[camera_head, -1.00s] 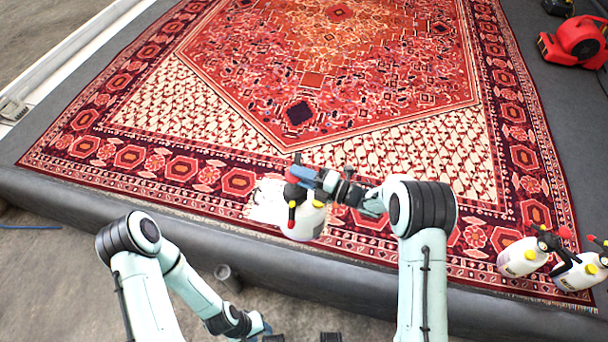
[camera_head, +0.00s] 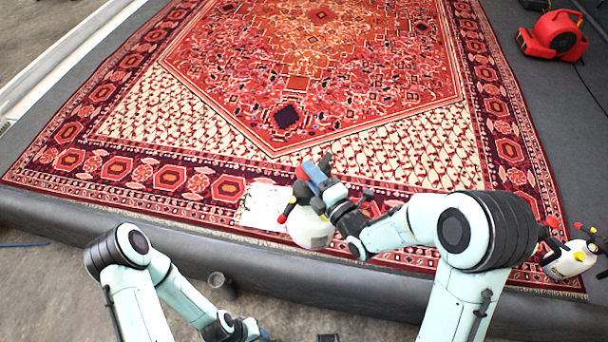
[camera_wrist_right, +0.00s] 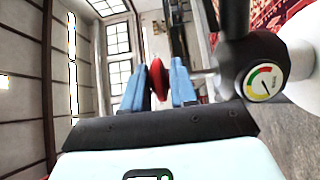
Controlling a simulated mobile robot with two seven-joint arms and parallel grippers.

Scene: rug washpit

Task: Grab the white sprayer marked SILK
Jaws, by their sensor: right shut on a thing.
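A white sprayer (camera_head: 312,232) with a dark head and red parts is at the near edge of the patterned rug, in the middle of the head view. No SILK marking can be read on it. My right gripper (camera_head: 316,178) is shut on its top. In the right wrist view the blue fingers (camera_wrist_right: 158,88) stand on both sides of a red part (camera_wrist_right: 157,78); the sprayer's round gauge (camera_wrist_right: 263,82) is beside them. I cannot tell whether its base touches the rug. My left gripper (camera_head: 262,330) is low at the bottom edge, partly cut off, its jaws unclear.
A white sheet (camera_head: 262,207) lies on the rug (camera_head: 230,150), left of the sprayer. Another white sprayer (camera_head: 568,260) stands at the right, partly behind my right arm. A red blower (camera_head: 553,36) is at the far right. The rug's middle is clear.

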